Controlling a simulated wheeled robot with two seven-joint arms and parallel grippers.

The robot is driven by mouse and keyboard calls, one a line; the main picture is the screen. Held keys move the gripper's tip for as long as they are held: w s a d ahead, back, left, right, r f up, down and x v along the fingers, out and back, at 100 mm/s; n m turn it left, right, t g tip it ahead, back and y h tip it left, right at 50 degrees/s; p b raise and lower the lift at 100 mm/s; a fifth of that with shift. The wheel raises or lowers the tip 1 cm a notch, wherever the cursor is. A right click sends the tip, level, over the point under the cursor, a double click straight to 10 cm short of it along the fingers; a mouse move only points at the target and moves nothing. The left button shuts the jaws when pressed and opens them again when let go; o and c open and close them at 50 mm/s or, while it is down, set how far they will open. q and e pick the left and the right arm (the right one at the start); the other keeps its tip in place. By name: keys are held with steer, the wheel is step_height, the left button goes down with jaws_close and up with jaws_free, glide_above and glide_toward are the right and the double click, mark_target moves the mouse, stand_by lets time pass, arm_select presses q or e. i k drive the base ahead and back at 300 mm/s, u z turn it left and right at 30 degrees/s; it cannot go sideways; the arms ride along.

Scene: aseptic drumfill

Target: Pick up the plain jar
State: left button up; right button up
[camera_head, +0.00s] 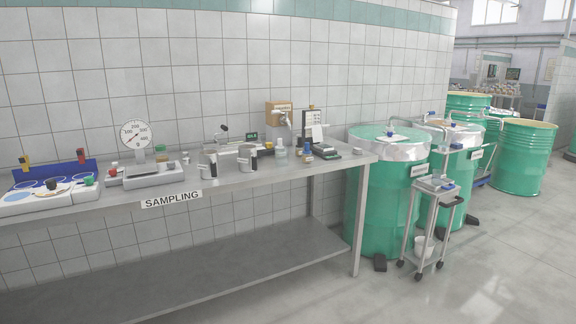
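No thing in view can be surely told as the plain jar; the small containers on the steel bench (270,181) are too small to make out well. A clear bottle-like container (281,154) stands right of the metal jugs. Neither of my grippers is in view.
The bench carries a dial scale (152,174), two metal jugs (246,160) and a white tray with a blue back (35,197) at left. Green drums (378,205) stand right of it, with a small wheeled trolley (430,230) before them. The floor at front right is clear.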

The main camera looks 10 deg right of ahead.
mark_target(281, 152)
steer(key=z, duration=0.65)
steer(key=i, duration=1.05)
steer(key=z, duration=0.35)
steer(key=i, duration=1.2)
steer(key=u, duration=0.5)
